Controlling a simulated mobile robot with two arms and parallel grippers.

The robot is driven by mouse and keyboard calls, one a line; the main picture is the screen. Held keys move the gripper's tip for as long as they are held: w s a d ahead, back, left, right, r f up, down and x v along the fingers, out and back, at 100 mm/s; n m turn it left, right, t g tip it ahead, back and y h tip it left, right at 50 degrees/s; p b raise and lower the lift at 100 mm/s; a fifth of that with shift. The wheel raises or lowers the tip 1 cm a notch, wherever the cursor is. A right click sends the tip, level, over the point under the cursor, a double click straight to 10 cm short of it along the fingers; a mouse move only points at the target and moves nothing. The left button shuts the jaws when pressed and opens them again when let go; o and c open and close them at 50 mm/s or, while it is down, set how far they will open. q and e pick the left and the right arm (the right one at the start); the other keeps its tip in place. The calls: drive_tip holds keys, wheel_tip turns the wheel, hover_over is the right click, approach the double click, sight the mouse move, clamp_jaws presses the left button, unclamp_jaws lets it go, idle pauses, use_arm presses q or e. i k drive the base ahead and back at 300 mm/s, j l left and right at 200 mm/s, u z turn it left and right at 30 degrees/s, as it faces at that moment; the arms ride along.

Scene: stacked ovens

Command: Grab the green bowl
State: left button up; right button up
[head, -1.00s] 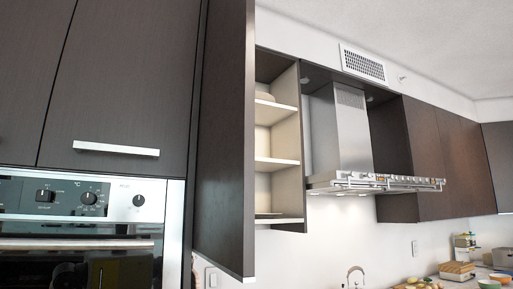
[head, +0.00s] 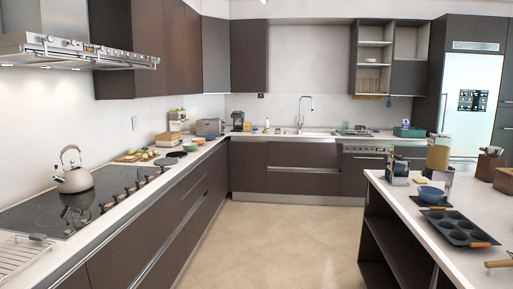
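A small green bowl (head: 190,147) sits on the left counter, toward its far end near the corner. It is small in the head view, and I cannot see inside it clearly. Neither of my grippers shows in the head view.
Beside the green bowl are another small bowl (head: 198,141), dark round plates (head: 166,161) and a cutting board with food (head: 133,156). A kettle (head: 73,172) stands on the cooktop (head: 50,215). An island (head: 400,187) at right holds a blue bowl (head: 430,195) and a muffin tin (head: 457,228). The floor (head: 285,235) between is clear.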

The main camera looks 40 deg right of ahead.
sight(190, 147)
drive_tip(key=z, duration=0.9)
drive_tip(key=i+l+z, duration=0.1)
drive_tip(key=i+z, duration=0.15)
drive_tip(key=i, duration=0.45)
drive_tip(key=i+z, duration=0.15)
drive_tip(key=i, duration=0.9)
drive_tip(key=i+z, duration=0.15)
drive_tip(key=i, duration=0.9)
drive_tip(key=i+u, duration=0.1)
drive_tip(key=i, duration=0.5)
drive_tip(key=i+l+u, duration=0.1)
drive_tip(key=i, duration=0.5)
drive_tip(key=i+l+u, duration=0.1)
drive_tip(key=i, duration=0.5)
drive_tip(key=l, duration=0.1)
